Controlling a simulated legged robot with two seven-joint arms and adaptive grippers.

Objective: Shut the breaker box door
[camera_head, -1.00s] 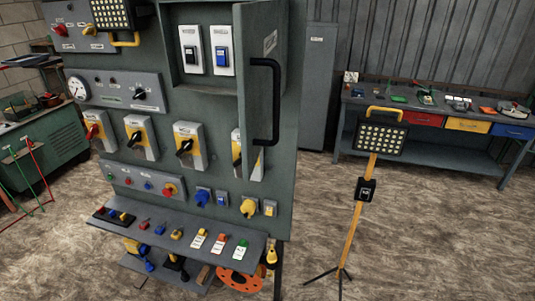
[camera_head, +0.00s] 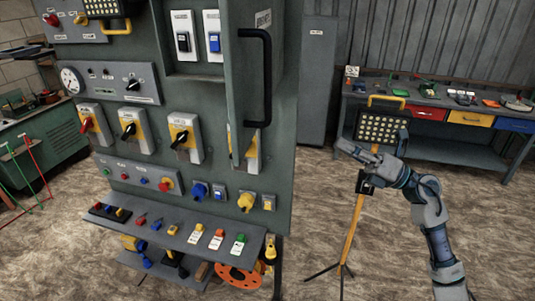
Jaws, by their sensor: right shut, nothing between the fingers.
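The breaker box door (camera_head: 247,85) is a grey-green panel standing open at the upper right of the big grey-green control cabinet (camera_head: 140,190). It carries a black bar handle (camera_head: 266,80). Left of it, the open breaker box shows two breaker switches, one black (camera_head: 182,40) and one blue (camera_head: 213,41). My right gripper (camera_head: 345,148) is shut and empty. It is right of the door and lower than the handle, clearly apart from them in the picture, in front of the work lamp. My left gripper is not in view.
A work lamp (camera_head: 382,128) on a yellow tripod stands right of the cabinet, partly behind my right gripper. A workbench (camera_head: 430,152) with coloured drawers is at the back right. A shelf (camera_head: 180,231) with small switches juts from the cabinet's front.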

